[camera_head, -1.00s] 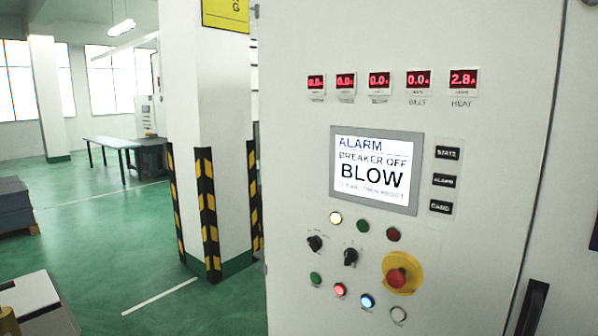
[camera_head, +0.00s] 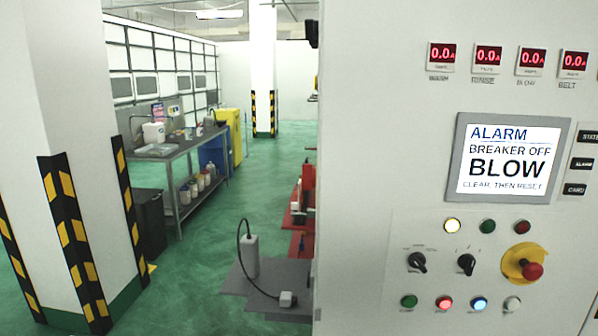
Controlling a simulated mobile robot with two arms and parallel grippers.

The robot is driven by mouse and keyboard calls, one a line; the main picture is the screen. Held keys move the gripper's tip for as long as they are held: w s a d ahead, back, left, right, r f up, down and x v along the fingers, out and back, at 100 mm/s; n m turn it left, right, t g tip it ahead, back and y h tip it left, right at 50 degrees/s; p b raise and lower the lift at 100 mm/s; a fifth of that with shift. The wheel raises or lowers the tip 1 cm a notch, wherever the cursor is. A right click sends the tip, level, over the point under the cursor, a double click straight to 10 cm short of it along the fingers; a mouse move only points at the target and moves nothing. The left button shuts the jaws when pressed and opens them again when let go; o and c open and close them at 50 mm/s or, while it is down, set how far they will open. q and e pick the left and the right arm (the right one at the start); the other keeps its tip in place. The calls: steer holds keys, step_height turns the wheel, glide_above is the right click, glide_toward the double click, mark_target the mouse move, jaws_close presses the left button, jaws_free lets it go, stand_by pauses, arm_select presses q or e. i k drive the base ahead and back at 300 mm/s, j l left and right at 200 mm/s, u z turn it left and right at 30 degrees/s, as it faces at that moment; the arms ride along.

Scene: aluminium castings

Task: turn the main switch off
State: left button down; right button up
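A light grey control cabinet (camera_head: 360,130) fills the right of the head view. Its screen (camera_head: 508,160) reads ALARM, BREAKER OFF, BLOW, CLEAR, THEN RESET. Below it are two black rotary knobs, a left one (camera_head: 417,262) and a right one (camera_head: 466,264). A red mushroom button (camera_head: 532,271) on a yellow plate (camera_head: 514,258) is to their right. I cannot make out any control labelled as the main switch. Neither of my grippers is in view.
A striped pillar (camera_head: 75,120) stands at the left. A workbench (camera_head: 180,150) with containers is behind it. Low grey plates (camera_head: 262,275) with a cabled device (camera_head: 250,255) lie left of the cabinet. Green floor (camera_head: 190,285) is open between pillar and plates.

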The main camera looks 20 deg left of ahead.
mark_target(308, 173)
steer(key=k+j+z, duration=0.1)
steer(key=j, duration=0.55)
steer(key=k+j, duration=0.1)
steer(key=j, duration=0.55)
steer(key=i+j+z, duration=0.25)
steer(key=i, duration=0.2)
steer(key=i+j+z, duration=0.25)
steer(key=i, duration=0.15)
